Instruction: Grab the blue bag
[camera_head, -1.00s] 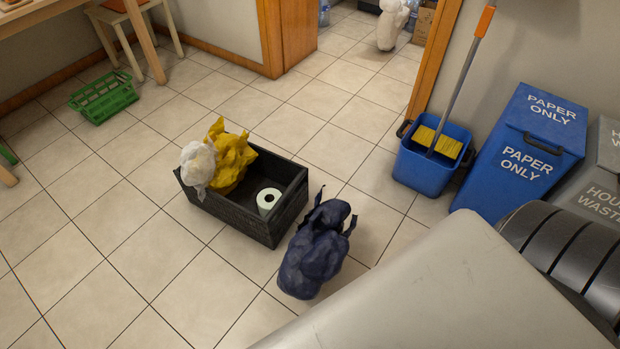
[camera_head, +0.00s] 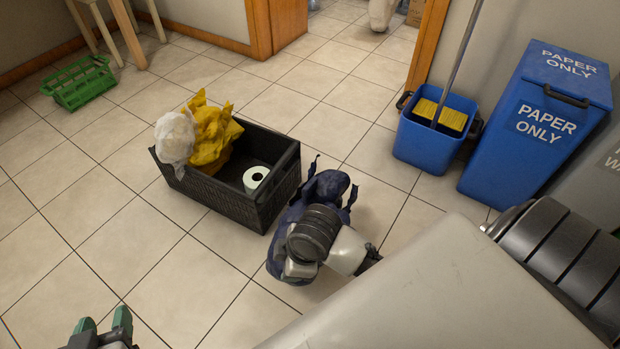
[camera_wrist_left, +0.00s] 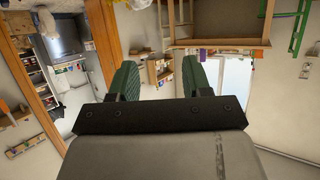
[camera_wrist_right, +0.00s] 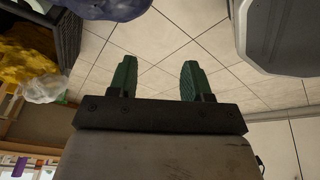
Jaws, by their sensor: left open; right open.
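The dark blue bag (camera_head: 328,186) lies on the tiled floor in front of the basket in the head view. My right arm covers much of its middle and lower part. The bag's edge also shows at the top of the right wrist view (camera_wrist_right: 112,8). My right gripper (camera_wrist_right: 157,78) is open and empty, pointing over bare floor, with the bag beyond it and apart. In the head view its fingers cannot be made out. My left gripper (camera_head: 103,326) is at the bottom left of the head view, open and empty, away from the bag.
A black basket (camera_head: 222,203) stands beside the bag, holding a yellow bag (camera_head: 212,137), a white bag (camera_head: 175,138) and a paper roll (camera_head: 255,179). A blue bucket (camera_head: 425,158) and blue paper bin (camera_head: 535,130) stand right.

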